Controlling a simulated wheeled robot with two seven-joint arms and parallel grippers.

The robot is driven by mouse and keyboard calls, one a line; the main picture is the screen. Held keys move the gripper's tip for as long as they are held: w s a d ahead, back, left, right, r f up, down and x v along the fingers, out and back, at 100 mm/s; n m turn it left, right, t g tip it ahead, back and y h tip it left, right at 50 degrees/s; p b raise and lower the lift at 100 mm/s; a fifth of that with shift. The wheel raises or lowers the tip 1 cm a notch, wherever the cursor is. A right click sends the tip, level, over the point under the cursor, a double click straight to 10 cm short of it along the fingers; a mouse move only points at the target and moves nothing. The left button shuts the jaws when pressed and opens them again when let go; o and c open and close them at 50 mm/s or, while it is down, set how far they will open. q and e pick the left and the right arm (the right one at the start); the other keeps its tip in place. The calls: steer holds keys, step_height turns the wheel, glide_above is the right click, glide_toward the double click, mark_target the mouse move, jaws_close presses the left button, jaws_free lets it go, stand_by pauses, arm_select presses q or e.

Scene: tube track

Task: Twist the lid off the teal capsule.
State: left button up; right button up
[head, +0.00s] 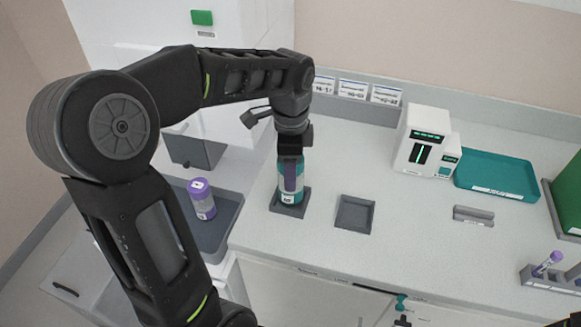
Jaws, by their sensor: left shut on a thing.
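The teal capsule (288,197) stands upright in a small dark square holder (276,208) on the counter, with a purple inside showing through its wall. My left gripper (290,158) points straight down over it and is shut on the capsule's top end. The lid is mostly hidden by the gripper, so I cannot tell whether it has turned. My right gripper is not in view.
A purple-capped tube (202,199) stands in a grey tray (222,240) at left. An empty dark square holder (355,214) lies right of the capsule. A white device (414,138), a teal tray (497,177), a grey rest (473,215) and a tube rack (548,281) are farther right.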

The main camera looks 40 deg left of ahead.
arm_select(q)
steer(key=shift+f, duration=0.2)
stand_by(0.4)
steer(key=shift+f+b, duration=0.45)
stand_by(0.5)
steer(key=n, duration=0.6)
steer(key=shift+n+b, duration=0.3)
steer(key=shift+n, duration=0.1)
steer(key=n, duration=0.5)
steer(key=shift+n, duration=0.4)
steer(key=n, duration=0.7)
steer(key=shift+b, duration=0.4)
steer(key=shift+r+p, duration=3.75)
steer(key=shift+r, duration=1)
